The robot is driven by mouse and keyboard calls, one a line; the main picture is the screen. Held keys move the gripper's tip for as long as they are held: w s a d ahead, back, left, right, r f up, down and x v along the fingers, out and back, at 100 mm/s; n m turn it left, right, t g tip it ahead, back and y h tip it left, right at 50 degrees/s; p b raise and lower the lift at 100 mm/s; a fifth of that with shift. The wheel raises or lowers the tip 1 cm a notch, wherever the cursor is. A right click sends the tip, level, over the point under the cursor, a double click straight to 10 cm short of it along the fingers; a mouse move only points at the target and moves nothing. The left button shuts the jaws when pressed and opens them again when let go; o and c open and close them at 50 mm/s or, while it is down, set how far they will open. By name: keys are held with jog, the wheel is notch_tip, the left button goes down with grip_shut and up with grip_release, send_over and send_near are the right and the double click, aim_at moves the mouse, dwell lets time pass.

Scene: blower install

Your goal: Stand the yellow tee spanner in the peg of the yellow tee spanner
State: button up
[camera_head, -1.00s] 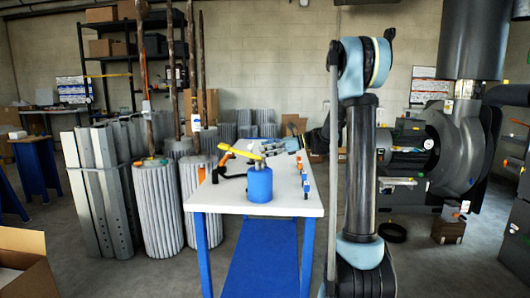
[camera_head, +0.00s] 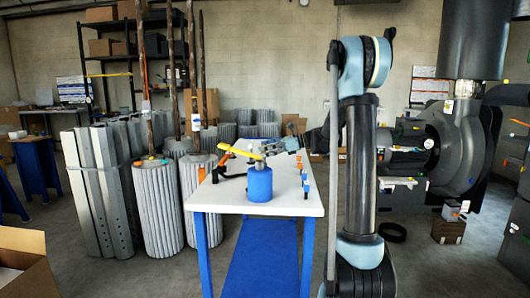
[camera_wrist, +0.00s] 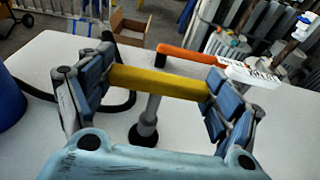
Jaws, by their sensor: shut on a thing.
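The yellow tee spanner's yellow crossbar (camera_wrist: 150,82) lies level between the two blue-padded fingers of my gripper (camera_wrist: 165,85), which is shut on it. A grey shaft drops below the bar to a black collar and a round black base (camera_wrist: 143,138) on the white table. The shaft looks upright. I cannot tell how far it is seated in the peg. In the head view my gripper (camera_head: 274,148) is over the table, just behind and right of the blue can (camera_head: 258,185). The spanner is hard to tell apart there.
The white table (camera_head: 285,208) holds the blue can, which also shows at the left of the wrist view (camera_wrist: 10,100). An orange-handled tool with a white part (camera_wrist: 190,56) lies beyond the right finger. Small blue and orange holders (camera_head: 305,187) line the table's right edge.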

jog(key=shift+f, duration=0.95)
jog(key=o, duration=1.3)
jog(key=v, duration=1.2)
jog(key=shift+w, duration=0.15)
jog(key=shift+f, duration=0.1)
